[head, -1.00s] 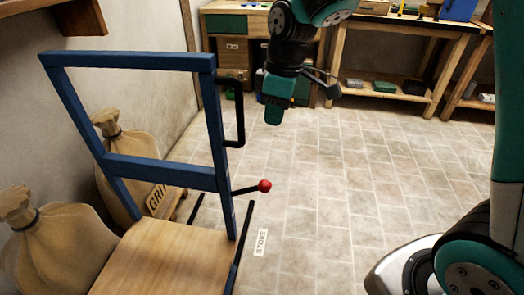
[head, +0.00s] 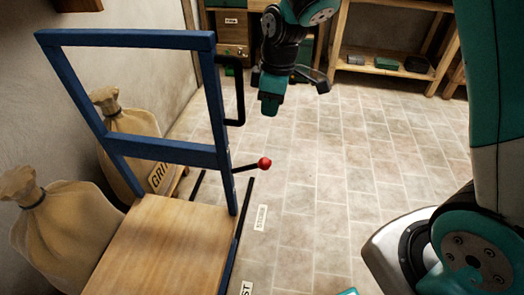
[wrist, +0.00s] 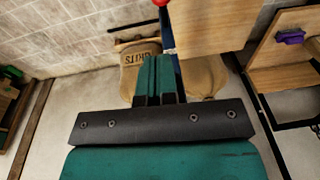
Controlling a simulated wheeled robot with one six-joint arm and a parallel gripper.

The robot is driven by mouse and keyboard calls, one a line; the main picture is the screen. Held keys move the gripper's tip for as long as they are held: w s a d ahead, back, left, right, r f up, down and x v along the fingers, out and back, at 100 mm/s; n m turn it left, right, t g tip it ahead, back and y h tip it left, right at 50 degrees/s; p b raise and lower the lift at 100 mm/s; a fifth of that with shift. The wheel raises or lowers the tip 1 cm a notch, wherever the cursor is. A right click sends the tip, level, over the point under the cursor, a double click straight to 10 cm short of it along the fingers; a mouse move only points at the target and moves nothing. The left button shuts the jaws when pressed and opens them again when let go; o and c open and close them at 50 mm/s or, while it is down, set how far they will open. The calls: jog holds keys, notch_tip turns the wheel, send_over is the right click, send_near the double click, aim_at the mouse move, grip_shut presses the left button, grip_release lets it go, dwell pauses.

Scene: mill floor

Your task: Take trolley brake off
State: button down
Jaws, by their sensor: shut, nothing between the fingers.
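The trolley has a blue frame (head: 130,38) and a wooden deck (head: 150,255), at the left of the head view. Its brake lever is a black rod with a red knob (head: 264,163), sticking out to the right of the frame and tilted slightly up. A black handle (head: 238,92) is on the frame's right post. My gripper (head: 270,104) is above the floor, right of the black handle, apart from the lever. In the wrist view its fingers (wrist: 155,75) are together and empty. The red knob (wrist: 160,3) shows at the top edge there.
Sacks (head: 70,225) stand left of the trolley against the wall. Floor labels (head: 261,217) lie right of the deck. Shelves and drawers (head: 232,35) are at the back. A purple item (wrist: 290,37) shows in the wrist view. The tiled floor (head: 350,150) right of the trolley is clear.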

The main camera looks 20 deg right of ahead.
aim_at(261, 159)
jog(key=f, duration=0.4)
jog(key=a+f, duration=0.1)
jog(key=f, duration=0.4)
jog(key=a+f+b, duration=0.1)
jog(key=f, duration=0.4)
jog(key=shift+w+f, duration=0.1)
jog(key=shift+f, duration=0.1)
